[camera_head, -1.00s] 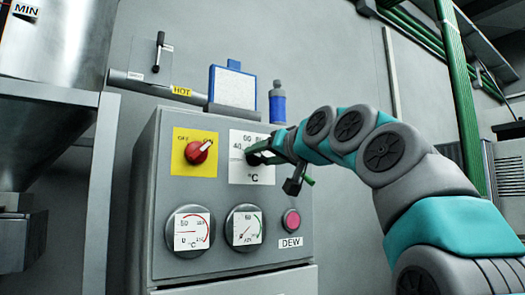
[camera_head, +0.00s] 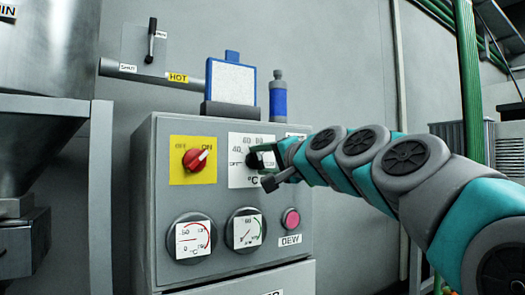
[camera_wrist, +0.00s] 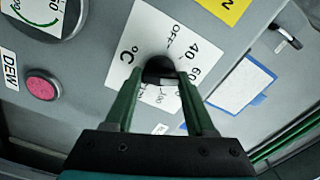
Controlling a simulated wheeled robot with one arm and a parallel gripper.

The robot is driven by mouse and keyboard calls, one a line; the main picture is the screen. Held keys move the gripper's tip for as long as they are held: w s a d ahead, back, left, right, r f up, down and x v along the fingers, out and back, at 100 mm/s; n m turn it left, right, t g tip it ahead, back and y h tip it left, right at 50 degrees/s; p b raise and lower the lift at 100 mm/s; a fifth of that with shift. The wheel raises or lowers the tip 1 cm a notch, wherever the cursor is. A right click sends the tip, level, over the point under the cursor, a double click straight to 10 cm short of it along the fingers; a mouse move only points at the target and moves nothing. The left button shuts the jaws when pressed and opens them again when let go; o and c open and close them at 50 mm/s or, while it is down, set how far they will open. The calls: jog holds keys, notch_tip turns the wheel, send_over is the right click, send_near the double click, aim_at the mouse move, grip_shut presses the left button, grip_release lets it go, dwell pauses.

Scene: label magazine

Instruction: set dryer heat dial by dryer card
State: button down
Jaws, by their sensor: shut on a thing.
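The heat dial (camera_wrist: 160,68) is a dark round knob on a white plate (camera_wrist: 122,72) marked °C, with OFF, 40, 60 and higher numbers. In the wrist view the green fingers of my gripper (camera_wrist: 160,76) close on the knob from both sides. In the head view my gripper (camera_head: 264,159) covers most of the dial, so its pointer is hard to read. A blue-framed white card (camera_head: 231,82) stands on top of the grey dryer panel box (camera_head: 150,235); it shows in the wrist view too (camera_wrist: 240,86). Its writing is not legible.
A red switch (camera_head: 196,158) on a yellow plate is left of the dial. Two gauges (camera_head: 192,238) and a pink button (camera_head: 291,219) labelled DEW sit below. A blue bottle (camera_head: 278,100) stands beside the card. A metal hopper (camera_head: 50,50) is at the left.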

jog(key=shift+m, duration=0.3)
jog(key=shift+c, duration=1.2)
grip_release()
jog(key=shift+d, duration=0.1)
jog(key=v, duration=0.7)
jog(key=shift+s+d, duration=0.2)
jog(key=shift+s, duration=0.1)
jog(key=shift+f, duration=0.1)
